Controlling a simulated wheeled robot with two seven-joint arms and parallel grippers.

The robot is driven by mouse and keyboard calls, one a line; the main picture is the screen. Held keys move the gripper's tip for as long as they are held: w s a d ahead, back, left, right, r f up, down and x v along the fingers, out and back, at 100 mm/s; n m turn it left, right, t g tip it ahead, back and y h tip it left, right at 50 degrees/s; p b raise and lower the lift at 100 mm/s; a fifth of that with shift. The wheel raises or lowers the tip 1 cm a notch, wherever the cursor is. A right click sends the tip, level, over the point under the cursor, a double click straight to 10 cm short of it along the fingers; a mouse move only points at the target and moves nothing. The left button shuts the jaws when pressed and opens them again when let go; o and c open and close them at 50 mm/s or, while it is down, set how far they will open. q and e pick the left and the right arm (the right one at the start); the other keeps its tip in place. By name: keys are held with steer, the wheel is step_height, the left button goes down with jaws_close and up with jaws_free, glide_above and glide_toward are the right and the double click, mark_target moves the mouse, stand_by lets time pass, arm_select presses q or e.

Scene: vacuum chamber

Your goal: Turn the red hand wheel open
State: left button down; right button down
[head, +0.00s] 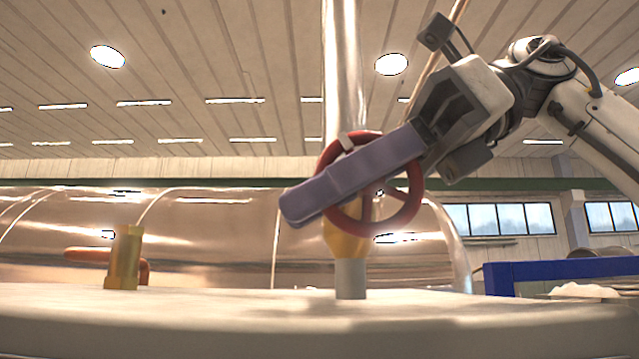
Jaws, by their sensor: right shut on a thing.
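The red hand wheel (405,211) stands upright on a yellow valve body (347,243) above a short grey stub, with a shiny vertical pipe behind it. My right gripper (315,195) reaches in from the upper right, its long purple-grey finger lying slantwise across the front of the wheel. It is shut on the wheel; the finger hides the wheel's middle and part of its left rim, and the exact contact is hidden. My left gripper is not in the head view.
A pale flat surface (200,318) fills the foreground. A brass fitting (123,258) with an orange-red handle (88,255) stands at left. A large shiny cylindrical chamber (225,235) lies behind. A blue frame (530,275) is at right. The space between the brass fitting and the valve is clear.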

steer(key=shift+f+h, duration=0.15)
steer(key=shift+h, duration=0.35)
steer(key=shift+d, duration=0.1)
steer(key=c, duration=1.8)
jaws_free()
steer(key=v, duration=1)
